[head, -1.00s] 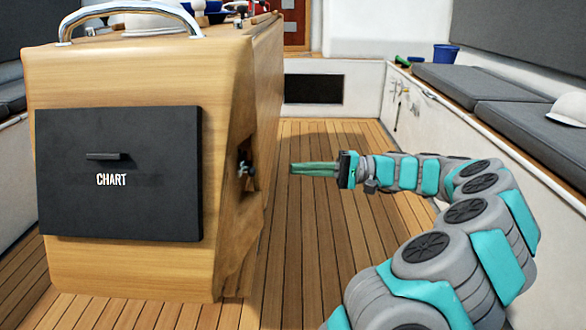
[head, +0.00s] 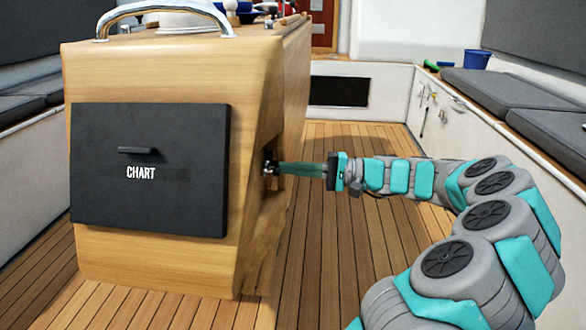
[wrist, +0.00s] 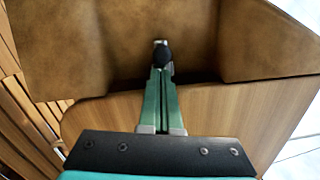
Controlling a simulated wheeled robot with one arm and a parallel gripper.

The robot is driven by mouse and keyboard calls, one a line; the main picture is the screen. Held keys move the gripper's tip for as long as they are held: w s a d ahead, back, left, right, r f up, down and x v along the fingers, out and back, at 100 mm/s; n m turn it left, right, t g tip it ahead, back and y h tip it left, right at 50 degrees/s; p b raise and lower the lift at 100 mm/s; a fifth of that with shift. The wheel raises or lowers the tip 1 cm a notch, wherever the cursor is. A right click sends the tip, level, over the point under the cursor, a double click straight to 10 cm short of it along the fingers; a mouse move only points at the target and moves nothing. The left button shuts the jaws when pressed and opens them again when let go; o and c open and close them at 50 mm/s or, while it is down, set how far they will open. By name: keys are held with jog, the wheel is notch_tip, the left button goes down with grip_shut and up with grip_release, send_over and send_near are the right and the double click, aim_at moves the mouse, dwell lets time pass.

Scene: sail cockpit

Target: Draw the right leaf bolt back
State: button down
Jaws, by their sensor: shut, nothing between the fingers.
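The bolt (head: 268,167), a small metal fitting with a dark knob, sits in the recess on the right side of the wooden cockpit table. It also shows in the wrist view (wrist: 162,54), just beyond the fingertips. My gripper (head: 281,168) points left at it, with its green fingers closed together. In the wrist view the fingertips (wrist: 161,72) are at the dark knob and overlap it; I cannot tell whether they touch it. Nothing shows between the fingers. Part of the bolt is hidden by the fingertips.
The wooden table (head: 165,70) has a black CHART panel (head: 150,195) on its end and a steel rail (head: 165,8) above. The plank floor (head: 350,240) beside the table is clear.

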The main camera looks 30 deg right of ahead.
jog(key=s+a, duration=0.1)
jog(key=s, duration=0.1)
jog(key=s+a+b, duration=0.1)
jog(key=s, duration=0.1)
jog(key=shift+a, duration=0.4)
